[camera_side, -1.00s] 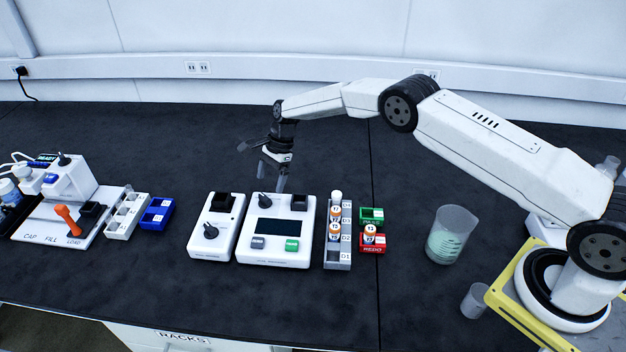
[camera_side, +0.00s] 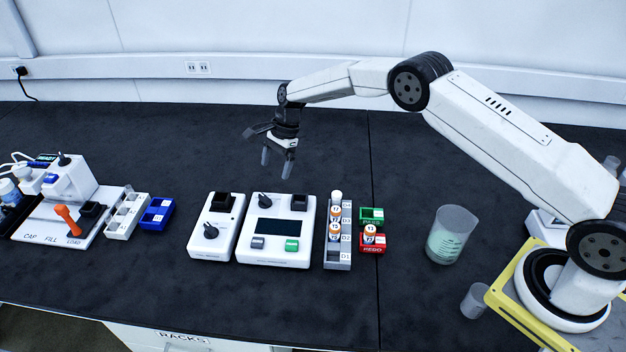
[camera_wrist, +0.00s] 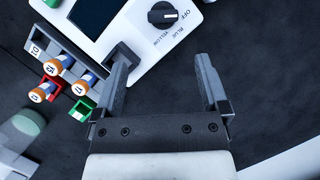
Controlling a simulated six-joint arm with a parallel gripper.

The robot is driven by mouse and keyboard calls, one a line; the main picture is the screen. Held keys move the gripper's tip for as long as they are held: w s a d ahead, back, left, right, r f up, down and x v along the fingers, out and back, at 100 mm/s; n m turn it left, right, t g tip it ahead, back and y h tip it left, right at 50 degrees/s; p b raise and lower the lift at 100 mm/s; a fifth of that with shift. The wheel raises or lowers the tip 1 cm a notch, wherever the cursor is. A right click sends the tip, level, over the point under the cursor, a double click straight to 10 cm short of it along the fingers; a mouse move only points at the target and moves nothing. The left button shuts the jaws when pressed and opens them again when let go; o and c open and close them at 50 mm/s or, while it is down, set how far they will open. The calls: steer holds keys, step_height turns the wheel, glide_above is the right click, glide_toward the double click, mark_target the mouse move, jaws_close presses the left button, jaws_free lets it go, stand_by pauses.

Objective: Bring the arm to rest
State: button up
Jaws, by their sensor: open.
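My gripper (camera_side: 278,160) is open and empty. In the side view it hangs fingers-down in the air behind the white device with a dark screen (camera_side: 279,229). In the wrist view the two fingers (camera_wrist: 165,85) are spread apart with nothing between them but the dark bench top. A corner of the screen device (camera_wrist: 150,35), with its selector knob, shows just past the left finger. My arm reaches across from the right side of the bench.
A grey rack (camera_side: 338,255) holds several orange-labelled vials. Beside it are a green tray (camera_side: 371,213) and a red tray (camera_side: 371,247) with a vial. A beaker (camera_side: 450,235) stands right. A cap-and-fill station (camera_side: 60,215) is far left. The bench behind the devices is clear.

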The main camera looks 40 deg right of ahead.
steer(key=s+d+r+n+t+h, duration=0.1)
steer(key=s+d+r+n, duration=0.1)
steer(key=s+r+n, duration=0.35)
steer(key=s+d+r+n+h, duration=0.1)
steer(key=s+d+r+n, duration=0.15)
steer(key=s, duration=0.65)
steer(key=s+d+r+n+t+h, duration=0.1)
steer(key=s+d+r+n+h, duration=0.15)
steer(key=s, duration=0.45)
steer(key=s+d+n+t, duration=0.1)
steer(key=s+n, duration=0.4)
steer(key=s, duration=0.6)
steer(key=shift+s+d+r+n, duration=0.35)
